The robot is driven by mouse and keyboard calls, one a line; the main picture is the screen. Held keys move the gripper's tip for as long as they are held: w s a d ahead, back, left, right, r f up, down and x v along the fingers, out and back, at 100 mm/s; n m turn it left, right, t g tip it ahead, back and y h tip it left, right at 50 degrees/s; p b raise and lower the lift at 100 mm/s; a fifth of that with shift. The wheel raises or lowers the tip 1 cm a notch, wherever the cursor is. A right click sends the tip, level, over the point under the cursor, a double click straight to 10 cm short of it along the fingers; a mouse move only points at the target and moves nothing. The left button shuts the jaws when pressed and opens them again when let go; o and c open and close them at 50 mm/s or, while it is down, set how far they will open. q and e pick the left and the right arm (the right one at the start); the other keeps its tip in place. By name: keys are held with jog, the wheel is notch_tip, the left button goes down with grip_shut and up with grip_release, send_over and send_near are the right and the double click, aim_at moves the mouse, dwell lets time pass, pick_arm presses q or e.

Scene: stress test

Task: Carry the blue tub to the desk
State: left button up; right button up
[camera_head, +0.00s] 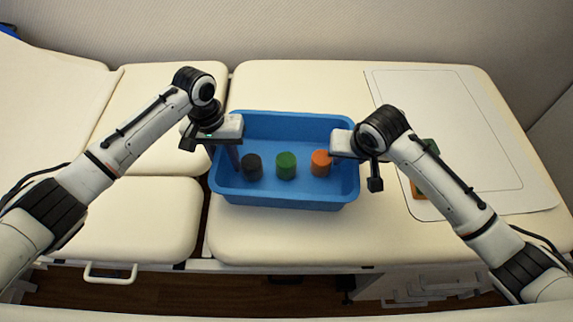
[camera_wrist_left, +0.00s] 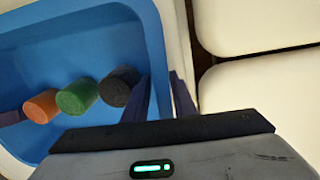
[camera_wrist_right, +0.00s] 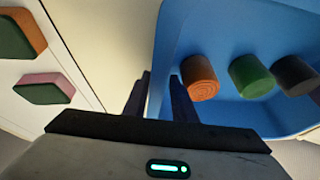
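The blue tub (camera_head: 285,199) stands on the right cream padded surface and holds a black, a green and an orange cylinder. My left gripper (camera_head: 225,152) is at the tub's left wall, with one finger inside. In the left wrist view its fingers (camera_wrist_left: 163,95) are apart, on either side of the wall. My right gripper (camera_head: 342,152) is at the tub's right wall. In the right wrist view its fingers (camera_wrist_right: 160,95) are also apart, astride the wall. Contact with the wall is not clear. No desk can be clearly identified.
The orange (camera_head: 320,163), green (camera_head: 286,165) and black (camera_head: 252,166) cylinders stand apart inside the tub. A white sheet (camera_head: 455,110) lies to the right, with coloured blocks (camera_wrist_right: 45,88) on it, partly behind my right arm. Cream pads (camera_head: 130,218) to the left are bare.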

aim_at(225, 156)
pick_arm(q)
grip_shut()
pick_arm(e)
grip_shut()
pick_arm(q)
jog(key=shift+r, duration=0.15)
pick_arm(e)
jog(key=shift+r, duration=0.2)
